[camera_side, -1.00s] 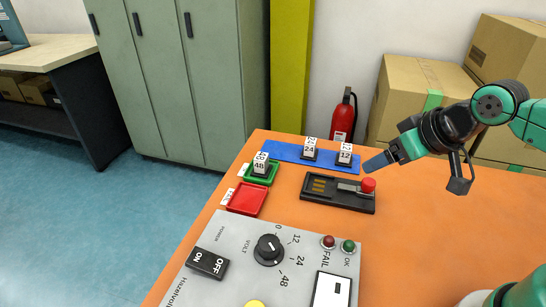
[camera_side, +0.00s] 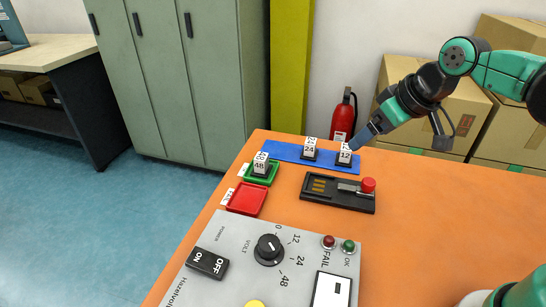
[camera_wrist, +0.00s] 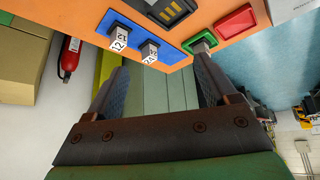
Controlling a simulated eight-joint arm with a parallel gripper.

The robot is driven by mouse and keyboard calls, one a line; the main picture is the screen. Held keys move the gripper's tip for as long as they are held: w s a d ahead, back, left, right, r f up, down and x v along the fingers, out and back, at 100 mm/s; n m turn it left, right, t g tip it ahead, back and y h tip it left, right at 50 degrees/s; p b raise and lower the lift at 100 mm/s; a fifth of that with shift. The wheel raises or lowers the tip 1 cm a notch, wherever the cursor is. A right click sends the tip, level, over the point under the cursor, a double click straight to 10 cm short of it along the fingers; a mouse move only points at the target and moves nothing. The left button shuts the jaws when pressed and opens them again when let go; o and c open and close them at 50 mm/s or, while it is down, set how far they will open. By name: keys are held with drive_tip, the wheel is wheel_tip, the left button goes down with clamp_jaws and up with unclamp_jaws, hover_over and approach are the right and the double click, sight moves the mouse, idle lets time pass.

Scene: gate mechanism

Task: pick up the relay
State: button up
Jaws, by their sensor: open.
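Three white relays with dark bases and printed numbers are in view. Relay 12 (camera_side: 345,156) and relay 24 (camera_side: 310,148) stand upright on a blue mat (camera_side: 284,153). Relay 48 (camera_side: 261,164) stands in a green tray (camera_side: 273,177). Relay 12 (camera_wrist: 118,40) and relay 24 (camera_wrist: 149,52) show beyond the fingertips there.
A black fixture (camera_side: 320,197) with gold contacts and a red-knobbed lever (camera_side: 368,186) lies in front of the mat. A red tray (camera_side: 246,199) is empty. A grey control panel (camera_side: 225,265) fills the front.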

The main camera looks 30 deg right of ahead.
drive_tip(key=w+d+f+n+g+y, duration=0.1)
drive_tip(key=w+d+n+g, duration=0.15)
drive_tip(key=w, duration=0.75)
drive_tip(key=n+y, duration=0.2)
drive_tip(key=n, duration=0.3)
hover_over(312, 141)
drive_tip(key=s+d, duration=0.1)
drive_tip(key=s, duration=0.1)
drive_tip(key=shift+m+g, duration=0.25)
drive_tip(key=f, duration=0.7)
drive_tip(key=shift+w+d+f, duration=0.15)
drive_tip(key=shift+w+f, duration=0.3)
drive_tip(key=shift+f, duration=0.4)
drive_tip(key=shift+x, duration=2.45)
clamp_jaws()
